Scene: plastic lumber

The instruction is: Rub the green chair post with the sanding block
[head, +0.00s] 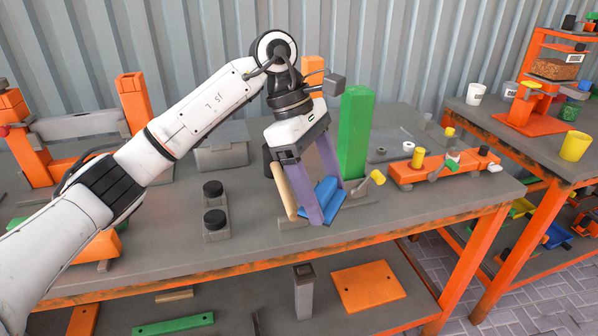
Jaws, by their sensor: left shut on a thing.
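The green chair post (355,130) stands upright on the workbench, just right of and behind my left gripper. My left gripper (323,201) points down with its purple fingers shut on a blue block (328,188), which I take to be the sanding block. The block is tilted and close to the bench top; whether it touches the bench is hard to tell. A clear bit of the post shows beside the fingers, and I cannot tell whether the block touches it. My right gripper is not in view.
A tan rod (284,190) leans beside the gripper's left finger. Black-capped grey pieces (215,222) stand to the left. An orange tool holder (440,170) lies right of the post. An orange post (312,72) stands behind.

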